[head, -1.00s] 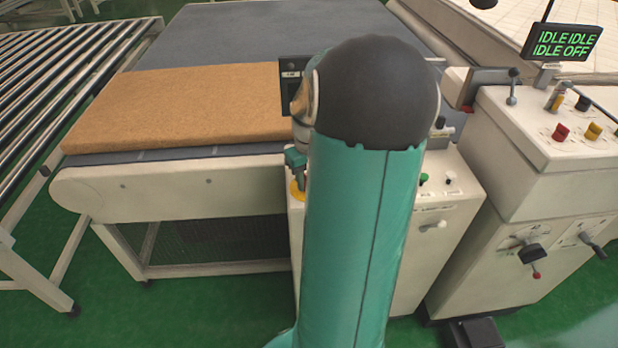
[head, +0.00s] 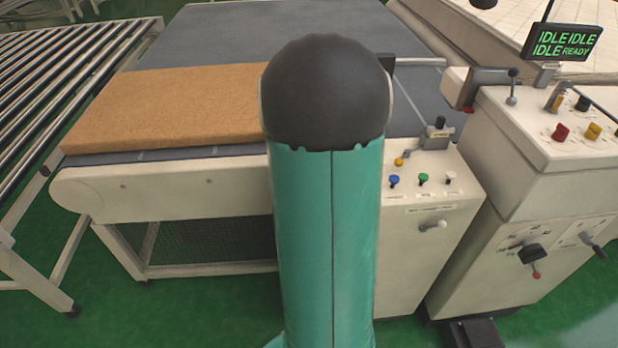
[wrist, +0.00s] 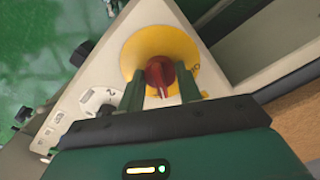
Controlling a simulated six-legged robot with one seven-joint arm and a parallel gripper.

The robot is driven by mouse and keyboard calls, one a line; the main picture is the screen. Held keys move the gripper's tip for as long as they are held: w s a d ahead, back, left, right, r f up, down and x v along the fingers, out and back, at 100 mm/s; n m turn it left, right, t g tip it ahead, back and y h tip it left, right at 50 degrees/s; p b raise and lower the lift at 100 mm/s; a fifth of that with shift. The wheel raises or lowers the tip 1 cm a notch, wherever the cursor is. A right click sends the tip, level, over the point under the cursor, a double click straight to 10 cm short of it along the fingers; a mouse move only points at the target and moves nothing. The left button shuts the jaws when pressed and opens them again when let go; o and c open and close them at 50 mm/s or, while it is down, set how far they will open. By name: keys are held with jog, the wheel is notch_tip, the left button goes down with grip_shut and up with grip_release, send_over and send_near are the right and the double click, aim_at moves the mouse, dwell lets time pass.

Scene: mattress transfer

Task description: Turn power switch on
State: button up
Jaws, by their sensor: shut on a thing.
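The power switch is a red rotary knob (wrist: 160,76) on a round yellow plate (wrist: 135,50), seen in the wrist view. My gripper (wrist: 160,88) has its two dark green fingers on either side of the red knob and is shut on it. In the head view my arm hides the switch and the gripper. The display (head: 562,42) at the upper right reads IDLE IDLE, IDLE READY in green.
A brown mattress slab (head: 165,108) lies on the grey conveyor table (head: 235,40). A control box with blue, green and white buttons (head: 423,179) stands right of my arm. A larger console (head: 545,150) with red and yellow knobs stands further right. Rollers (head: 70,70) are at the left.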

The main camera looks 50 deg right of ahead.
jog(key=shift+m, duration=1.5)
jog(key=o, duration=1)
notch_tip(320, 180, up, 14)
jog(key=shift+f, duration=0.1)
